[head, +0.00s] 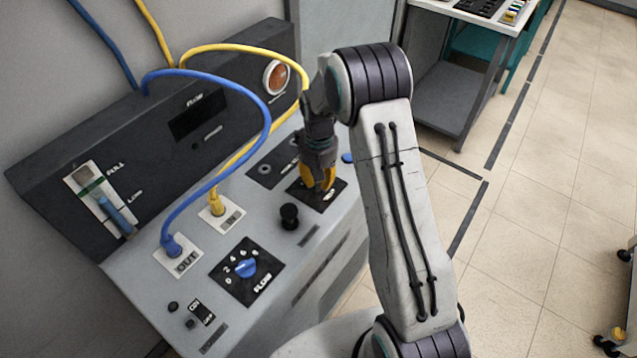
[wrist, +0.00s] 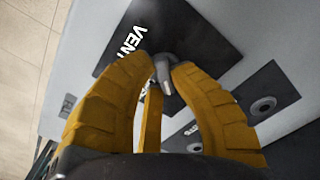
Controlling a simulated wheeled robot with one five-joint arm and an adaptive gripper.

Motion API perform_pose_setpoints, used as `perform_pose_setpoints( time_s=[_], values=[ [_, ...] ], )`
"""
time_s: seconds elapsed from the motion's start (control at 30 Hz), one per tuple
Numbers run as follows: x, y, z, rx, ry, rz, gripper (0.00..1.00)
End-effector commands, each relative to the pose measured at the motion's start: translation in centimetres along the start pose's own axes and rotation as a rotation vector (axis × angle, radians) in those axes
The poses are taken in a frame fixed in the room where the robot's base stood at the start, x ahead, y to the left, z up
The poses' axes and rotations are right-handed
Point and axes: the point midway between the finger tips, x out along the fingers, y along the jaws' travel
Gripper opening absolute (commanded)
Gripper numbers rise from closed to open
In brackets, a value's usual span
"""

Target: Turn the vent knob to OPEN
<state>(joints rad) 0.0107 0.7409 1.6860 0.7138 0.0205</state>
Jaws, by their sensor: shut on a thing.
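The vent knob (wrist: 165,76) is a small grey knob with a pale pointer, seen between my fingertips in the wrist view. It stands on a dark plate (wrist: 205,35) with white lettering that reads VENT. My gripper (wrist: 161,62) has yellow fingers closed around the knob from above. In the head view my gripper (head: 318,186) is down on the dark vent plate (head: 334,199) at the panel's right end and hides the knob. The OPEN mark cannot be read in either view, so the pointer's setting is unclear.
A blue FLOW knob (head: 246,268) and a black knob (head: 289,216) are on the same panel. A blue hose (head: 268,115) and a yellow hose (head: 245,49) arch over the panel near my gripper. A gauge (head: 277,77) is behind. Open floor lies to the right.

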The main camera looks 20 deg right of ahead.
Motion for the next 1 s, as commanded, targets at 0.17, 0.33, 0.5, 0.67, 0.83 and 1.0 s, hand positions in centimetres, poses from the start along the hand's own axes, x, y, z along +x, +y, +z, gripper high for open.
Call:
perform_pose_setpoints(
  time_s=[0.17,0.33,0.5,0.67,0.83,1.0],
  values=[
    [0.32,-0.01,0.14,0.168,-0.002,0.0,0.0],
    [0.28,-0.04,0.19,0.329,-0.001,0.0,0.0],
    [0.27,-0.07,0.3,0.488,-0.003,0.001,0.0],
    [0.23,-0.1,0.34,0.625,-0.002,0.001,0.0],
    [0.19,-0.14,0.4,0.747,-0.003,0.001,0.0],
    [0.17,-0.17,0.45,0.836,-0.003,0.002,0.0]
  ],
)
